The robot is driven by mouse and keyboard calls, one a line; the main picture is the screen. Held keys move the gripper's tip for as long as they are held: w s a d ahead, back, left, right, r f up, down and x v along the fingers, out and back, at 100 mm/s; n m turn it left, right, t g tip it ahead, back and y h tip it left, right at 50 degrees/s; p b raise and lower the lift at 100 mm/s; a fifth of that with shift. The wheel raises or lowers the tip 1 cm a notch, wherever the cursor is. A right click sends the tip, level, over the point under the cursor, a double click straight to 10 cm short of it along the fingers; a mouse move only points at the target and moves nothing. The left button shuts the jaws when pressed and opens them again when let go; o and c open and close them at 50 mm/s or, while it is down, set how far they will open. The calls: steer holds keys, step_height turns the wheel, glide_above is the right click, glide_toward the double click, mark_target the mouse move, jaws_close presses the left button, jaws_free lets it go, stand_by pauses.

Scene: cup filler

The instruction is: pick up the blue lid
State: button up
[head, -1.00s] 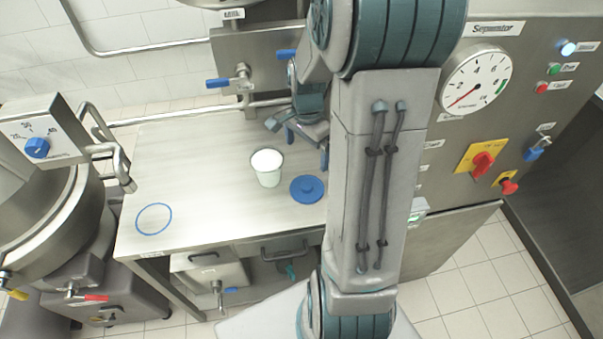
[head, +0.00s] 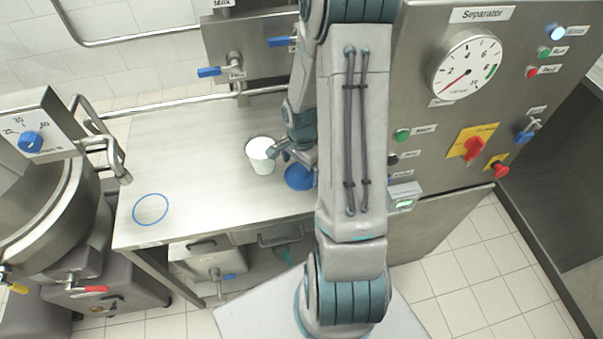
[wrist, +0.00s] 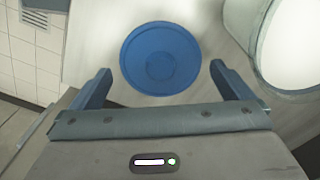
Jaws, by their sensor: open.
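The blue lid (head: 299,177) lies flat on the steel table, partly hidden behind my arm in the head view. In the wrist view the round blue lid (wrist: 160,58) sits just beyond my fingers, centred between them. My gripper (wrist: 157,82) is open and empty, with one finger on either side of the lid's near edge and apart from it. In the head view my gripper (head: 297,160) is above the lid, beside the cup.
A white-filled cup (head: 261,157) stands left of the lid; it shows close to my right finger in the wrist view (wrist: 290,45). A blue ring (head: 150,209) marks the table (head: 190,165) at left, with clear room between. The Separator panel (head: 455,110) stands at right.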

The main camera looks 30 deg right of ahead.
steer(key=shift+f, duration=0.8)
steer(key=c, duration=0.7)
steer(key=shift+r, duration=0.1)
steer(key=shift+c, duration=0.2)
